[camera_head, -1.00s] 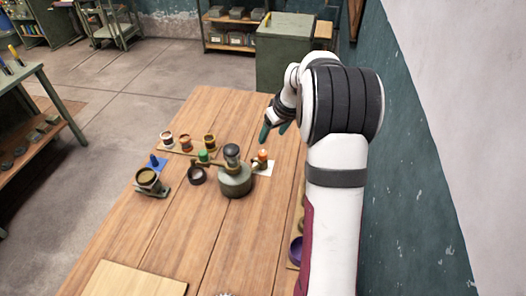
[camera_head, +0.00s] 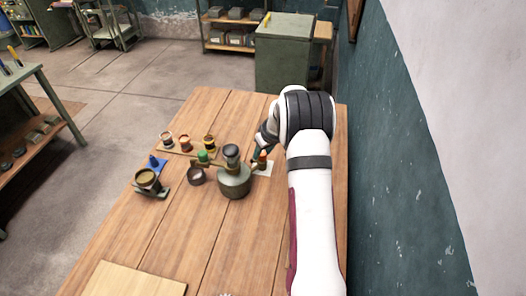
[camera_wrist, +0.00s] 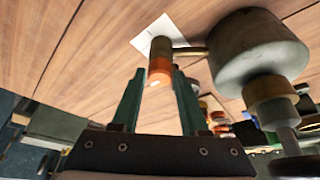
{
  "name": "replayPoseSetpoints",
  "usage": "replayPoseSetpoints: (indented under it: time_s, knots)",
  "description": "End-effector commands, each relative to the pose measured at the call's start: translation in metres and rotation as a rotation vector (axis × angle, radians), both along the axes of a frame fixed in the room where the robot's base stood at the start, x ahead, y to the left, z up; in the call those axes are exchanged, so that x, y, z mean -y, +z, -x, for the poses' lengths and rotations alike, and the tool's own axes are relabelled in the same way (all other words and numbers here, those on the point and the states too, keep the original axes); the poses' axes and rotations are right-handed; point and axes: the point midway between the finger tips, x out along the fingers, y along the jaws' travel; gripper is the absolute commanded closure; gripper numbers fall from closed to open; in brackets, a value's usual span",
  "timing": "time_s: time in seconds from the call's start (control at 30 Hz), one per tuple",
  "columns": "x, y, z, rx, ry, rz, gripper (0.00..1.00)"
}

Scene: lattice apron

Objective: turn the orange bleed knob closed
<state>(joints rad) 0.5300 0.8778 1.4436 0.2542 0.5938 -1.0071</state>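The orange bleed knob (camera_wrist: 160,66) shows in the wrist view between and just beyond my gripper's fingertips, apart from both. In the head view the knob (camera_head: 262,158) is at the right of the grey-green pot-like vessel (camera_head: 234,181), above a white card (camera_head: 265,170). My gripper (camera_wrist: 158,82) is open with nothing between its green fingers. In the head view my gripper (camera_head: 255,155) is close beside the knob and partly hidden by my wrist. A thin pipe joins the knob's fitting to the vessel. Whether the knob is turned open or closed cannot be told.
A green knob (camera_head: 203,156) is on the vessel's left side. A dark ring-shaped cup (camera_head: 196,176) stands near it. Several small jars (camera_head: 185,143) stand on a board behind. A brown-filled pot (camera_head: 148,179) is at the left. The front of the wooden table (camera_head: 205,245) is mostly clear.

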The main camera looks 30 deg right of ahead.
Motion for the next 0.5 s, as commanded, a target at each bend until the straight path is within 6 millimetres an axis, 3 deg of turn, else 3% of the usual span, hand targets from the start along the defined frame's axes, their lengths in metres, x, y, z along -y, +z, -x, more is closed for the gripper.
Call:
replayPoseSetpoints:
  time_s: [0.03, 0.23, 0.5]
  knots:
    - [0.0000, 0.0001, 0.0000, 0.000, 0.000, 0.000, 0.67]
    - [-0.0001, 0.0002, 0.0001, 0.000, 0.000, 0.000, 1.00]
    - [-0.0004, 0.0005, 0.0001, 0.000, -0.013, -0.001, 1.00]
